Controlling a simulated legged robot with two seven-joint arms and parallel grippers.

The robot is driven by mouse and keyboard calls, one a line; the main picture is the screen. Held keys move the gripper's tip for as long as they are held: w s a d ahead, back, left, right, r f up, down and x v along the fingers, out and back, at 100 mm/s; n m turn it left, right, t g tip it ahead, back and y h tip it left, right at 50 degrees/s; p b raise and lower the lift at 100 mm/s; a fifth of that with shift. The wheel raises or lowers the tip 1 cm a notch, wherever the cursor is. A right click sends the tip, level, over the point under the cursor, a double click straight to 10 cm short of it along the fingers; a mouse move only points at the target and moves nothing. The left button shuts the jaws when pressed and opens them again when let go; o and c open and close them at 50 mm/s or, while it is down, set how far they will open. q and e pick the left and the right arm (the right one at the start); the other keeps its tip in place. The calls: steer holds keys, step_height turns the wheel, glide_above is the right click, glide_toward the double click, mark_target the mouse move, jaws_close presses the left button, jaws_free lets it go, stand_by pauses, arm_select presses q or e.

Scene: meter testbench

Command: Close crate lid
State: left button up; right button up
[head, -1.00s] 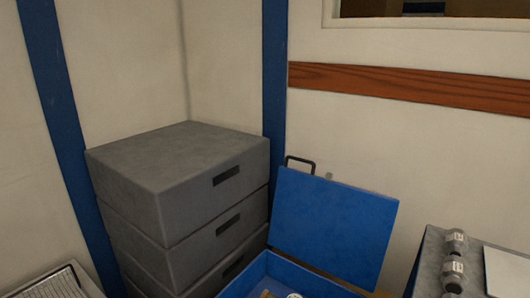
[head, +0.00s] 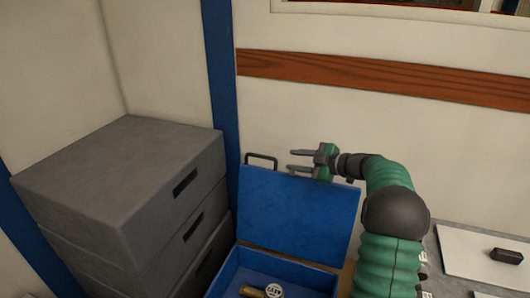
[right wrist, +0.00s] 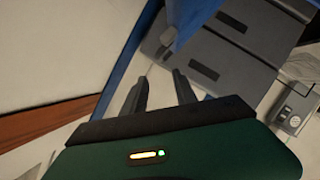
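The blue crate (head: 222,285) stands at the bottom of the head view with its lid (head: 297,215) raised, leaning back toward the wall. A dark handle (head: 261,158) shows at the lid's upper left corner. Inside the crate are a brass-coloured fitting (head: 252,291) and a round gauge (head: 273,291). My right gripper (head: 291,160) is open and empty at the lid's top edge, fingers pointing left toward the handle. I cannot tell whether it touches the lid. Its two parted fingers also show in the right wrist view (right wrist: 158,86), close to a blue edge. My left gripper is not in view.
A stack of grey cases (head: 120,185) stands left of the crate. A grey bench (head: 440,250) on the right carries a white board (head: 470,258) and a small black object (head: 507,256). A wall with a wooden rail (head: 400,84) is behind the lid.

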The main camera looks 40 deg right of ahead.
mark_target(264, 157)
steer(key=p+x, duration=0.4)
steer(key=x, duration=0.8)
steer(key=shift+w+f, duration=0.15)
steer(key=shift+w, duration=0.15)
steer(key=shift+w+f, duration=0.1)
steer(key=shift+w, duration=0.25)
steer(key=shift+w+a+f, duration=0.15)
steer(key=shift+w, duration=0.05)
steer(key=c, duration=0.5)
jaws_close()
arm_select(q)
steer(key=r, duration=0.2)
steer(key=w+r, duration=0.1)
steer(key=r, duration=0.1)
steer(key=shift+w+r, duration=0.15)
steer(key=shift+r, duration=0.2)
